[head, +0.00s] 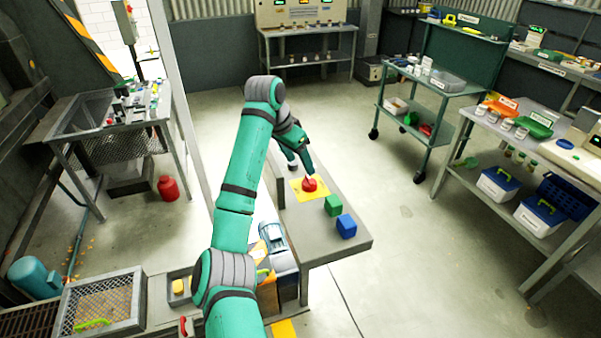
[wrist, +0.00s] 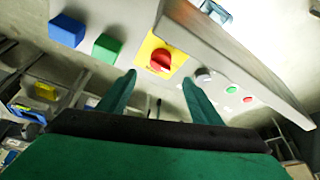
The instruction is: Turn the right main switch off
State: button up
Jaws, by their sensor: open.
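The main switch is a red rotary knob (head: 309,184) on a yellow square plate (head: 296,190), set on a grey bench-like panel (head: 345,243). In the wrist view the red knob (wrist: 161,60) sits on its yellow plate (wrist: 150,48), just beyond the fingertips. My gripper (head: 291,165) hangs above the panel at the knob's far side, and in the wrist view its two green fingers (wrist: 158,80) are spread apart with nothing between them. The knob lies ahead of the gap, and the fingers look clear of it. No second main switch is identifiable.
A green block (head: 333,206) and a blue block (head: 346,226) sit on the panel near the knob. In the wrist view a grey knob (wrist: 203,75), a green button (wrist: 231,89) and a red button (wrist: 247,99) line the other side.

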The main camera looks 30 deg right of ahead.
aim_at(309, 180)
jog(key=x, duration=1)
jog(key=shift+w+f, duration=0.1)
jog(key=shift+f, duration=0.25)
jog(key=c, duration=0.8)
jog(key=shift+c, duration=1.2)
jog(key=shift+d, duration=0.1)
